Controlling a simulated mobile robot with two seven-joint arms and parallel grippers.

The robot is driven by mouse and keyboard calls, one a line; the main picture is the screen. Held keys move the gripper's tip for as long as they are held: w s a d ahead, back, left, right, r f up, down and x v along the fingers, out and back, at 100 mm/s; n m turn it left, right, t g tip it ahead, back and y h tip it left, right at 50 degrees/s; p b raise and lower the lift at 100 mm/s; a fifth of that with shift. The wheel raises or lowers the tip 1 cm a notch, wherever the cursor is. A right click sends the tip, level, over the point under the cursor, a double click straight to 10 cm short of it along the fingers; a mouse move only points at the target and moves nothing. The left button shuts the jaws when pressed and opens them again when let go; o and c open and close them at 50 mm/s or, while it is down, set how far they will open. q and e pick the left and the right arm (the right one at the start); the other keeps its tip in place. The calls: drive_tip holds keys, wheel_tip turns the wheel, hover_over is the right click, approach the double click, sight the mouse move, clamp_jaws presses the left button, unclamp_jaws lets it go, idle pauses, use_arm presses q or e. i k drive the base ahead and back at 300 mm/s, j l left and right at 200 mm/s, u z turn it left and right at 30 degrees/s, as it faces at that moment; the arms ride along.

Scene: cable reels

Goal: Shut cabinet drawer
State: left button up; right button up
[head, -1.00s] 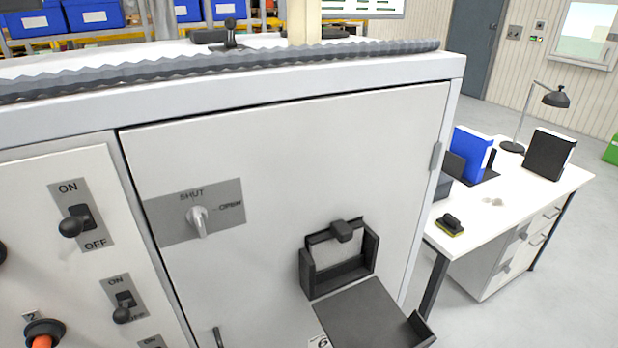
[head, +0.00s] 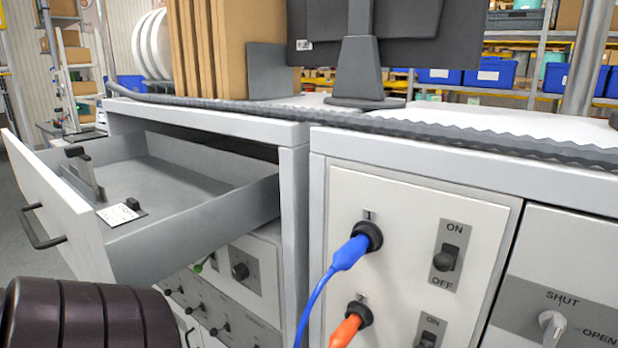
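The cabinet drawer (head: 188,212) stands pulled well out of the left cabinet (head: 294,190) in the head view. Its white front panel (head: 50,215) is at the far left and carries a dark bar handle (head: 35,228). Inside the drawer lie a small dark item with a white label (head: 118,214) and an upright dark bracket (head: 82,172). A dark, rounded, ribbed part, which looks like a piece of my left arm, fills the lower left corner, below the drawer. Neither gripper's fingers show.
Right of the drawer is a panel with a blue plug (head: 350,252), an orange plug (head: 346,330) and switches (head: 447,258). A corrugated hose (head: 450,134) runs along the cabinet tops. A monitor stand (head: 362,75) and brown boards (head: 225,50) stand on top.

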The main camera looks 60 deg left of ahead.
sight(207, 198)
drive_tip(key=k+l+u, duration=0.1)
drive_tip(key=u, duration=0.4)
drive_tip(key=k+l+u, duration=0.1)
drive_tip(key=l+u, duration=0.2)
drive_tip(key=u, duration=0.2)
drive_tip(key=k+l+u, duration=0.15)
drive_tip(key=u, duration=0.35)
drive_tip(key=k+u, duration=0.15)
drive_tip(key=u, duration=0.35)
drive_tip(key=i+u, duration=0.2)
drive_tip(key=u, duration=0.2)
drive_tip(key=i+u, duration=0.15)
drive_tip(key=u, duration=0.25)
drive_tip(key=i+l+u, duration=0.2)
drive_tip(key=u, duration=0.15)
drive_tip(key=i+j+u, duration=0.1)
drive_tip(key=u, duration=0.3)
drive_tip(key=i+l, duration=0.05)
